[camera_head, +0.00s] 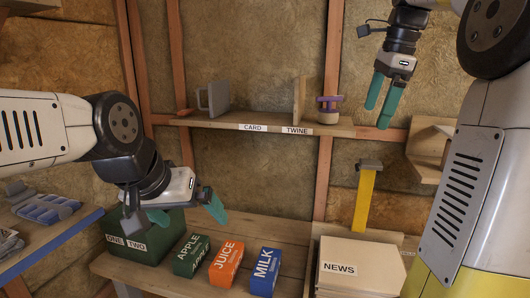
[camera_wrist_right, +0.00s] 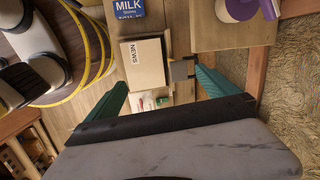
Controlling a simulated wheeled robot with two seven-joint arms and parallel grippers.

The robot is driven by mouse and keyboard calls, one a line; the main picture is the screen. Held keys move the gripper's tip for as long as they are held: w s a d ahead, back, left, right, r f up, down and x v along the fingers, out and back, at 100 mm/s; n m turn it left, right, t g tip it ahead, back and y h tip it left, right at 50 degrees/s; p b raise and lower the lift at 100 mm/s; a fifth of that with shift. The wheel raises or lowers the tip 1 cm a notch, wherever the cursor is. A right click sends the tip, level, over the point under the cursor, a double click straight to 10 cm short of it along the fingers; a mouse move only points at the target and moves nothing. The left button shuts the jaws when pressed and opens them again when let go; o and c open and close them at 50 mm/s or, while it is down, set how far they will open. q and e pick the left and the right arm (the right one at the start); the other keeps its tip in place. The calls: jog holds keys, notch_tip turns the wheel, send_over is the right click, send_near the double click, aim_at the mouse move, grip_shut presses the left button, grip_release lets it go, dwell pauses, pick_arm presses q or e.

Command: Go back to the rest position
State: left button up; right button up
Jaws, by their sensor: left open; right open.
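My left gripper (camera_head: 188,215) has teal fingers spread apart. It hangs in front of the dark green ONE TWO box (camera_head: 130,247), beside the green APPLE carton (camera_head: 190,254), and holds nothing. My right gripper (camera_head: 381,95) points down at the upper right, in front of the wall and above the shelf's right end. Its teal fingers are apart and empty, and they also show in the right wrist view (camera_wrist_right: 163,98). Below it in that view lies the NEWS box (camera_wrist_right: 143,64).
The wall shelf (camera_head: 215,122) labelled CARD and TWINE holds a grey holder (camera_head: 213,98) and a purple-topped spool (camera_head: 328,108). An orange JUICE carton (camera_head: 226,262), a blue MILK carton (camera_head: 264,270) and the NEWS box (camera_head: 358,264) stand below. A blue-edged table (camera_head: 60,240) is at left.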

jog(key=s+a+f+n+t, duration=0.2)
jog(key=s+a+f+n, duration=0.4)
jog(key=s+f+n, duration=0.2)
jog(key=s+a+f+n+t, duration=0.2)
jog(key=s+a+f+n, duration=0.4)
jog(key=s+f+n, duration=0.3)
jog(key=n, duration=0.3)
jog(key=shift+s+y, duration=0.35)
jog(key=shift+y, duration=0.05)
jog(key=shift+f, duration=0.1)
